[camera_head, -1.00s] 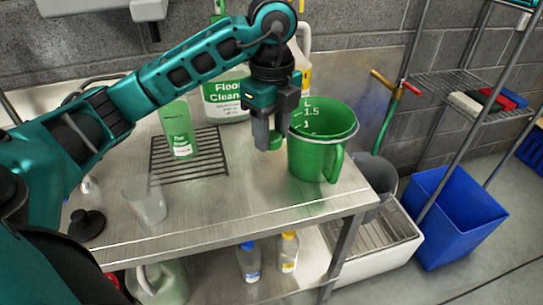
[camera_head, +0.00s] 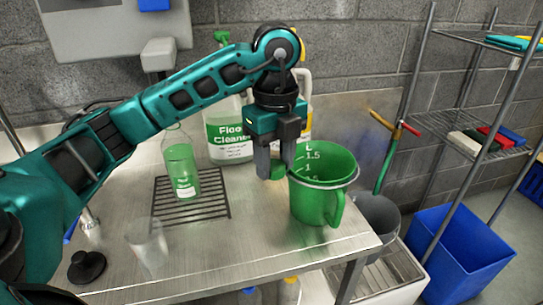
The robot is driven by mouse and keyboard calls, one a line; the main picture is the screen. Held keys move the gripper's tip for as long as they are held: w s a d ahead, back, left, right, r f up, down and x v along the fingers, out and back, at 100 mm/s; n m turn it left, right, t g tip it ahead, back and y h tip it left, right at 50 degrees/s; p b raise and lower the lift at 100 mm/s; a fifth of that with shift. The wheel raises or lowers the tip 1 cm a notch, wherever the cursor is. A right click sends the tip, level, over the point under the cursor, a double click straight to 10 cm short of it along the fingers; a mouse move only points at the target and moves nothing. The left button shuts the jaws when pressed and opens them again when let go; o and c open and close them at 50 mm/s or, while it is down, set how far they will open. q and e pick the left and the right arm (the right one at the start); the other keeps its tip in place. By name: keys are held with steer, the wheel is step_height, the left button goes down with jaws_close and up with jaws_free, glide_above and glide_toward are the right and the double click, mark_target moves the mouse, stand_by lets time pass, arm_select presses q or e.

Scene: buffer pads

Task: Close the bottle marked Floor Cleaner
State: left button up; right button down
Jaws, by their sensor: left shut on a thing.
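The large bottle marked Floor Cleaner (camera_head: 229,133) stands at the back of the steel bench, with a white and green label. My left arm crosses in front of its upper part, so I cannot see its mouth. My left gripper (camera_head: 277,167) points down in front and to the right of this bottle. It is shut on a small green cap (camera_head: 278,172), which is apart from the bottle. A smaller clear bottle with green liquid (camera_head: 182,172) stands on the drain grid, its label too small to read. My right gripper is not in view.
A green measuring jug (camera_head: 318,199) stands close to the right of my left gripper. A clear beaker (camera_head: 148,247) and a black stopper-like piece (camera_head: 87,267) are at the front left. The bench front (camera_head: 240,245) is mostly clear.

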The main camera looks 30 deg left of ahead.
arm_select(q)
steer(key=m, duration=0.4)
steer(key=d+m, duration=0.1)
steer(key=m, duration=0.1)
steer(key=shift+f+m, duration=0.25)
steer(key=shift+m, duration=0.15)
steer(key=d+f+n, duration=0.1)
steer(key=d+n, duration=0.1)
steer(key=n, duration=1.2)
steer(key=d+f+n, duration=0.2)
steer(key=d+n, duration=0.1)
steer(key=n, duration=1.1)
steer(key=shift+s+d+f+n, duration=0.15)
steer(key=shift+s+d+n, duration=0.2)
steer(key=shift+s+n, duration=0.05)
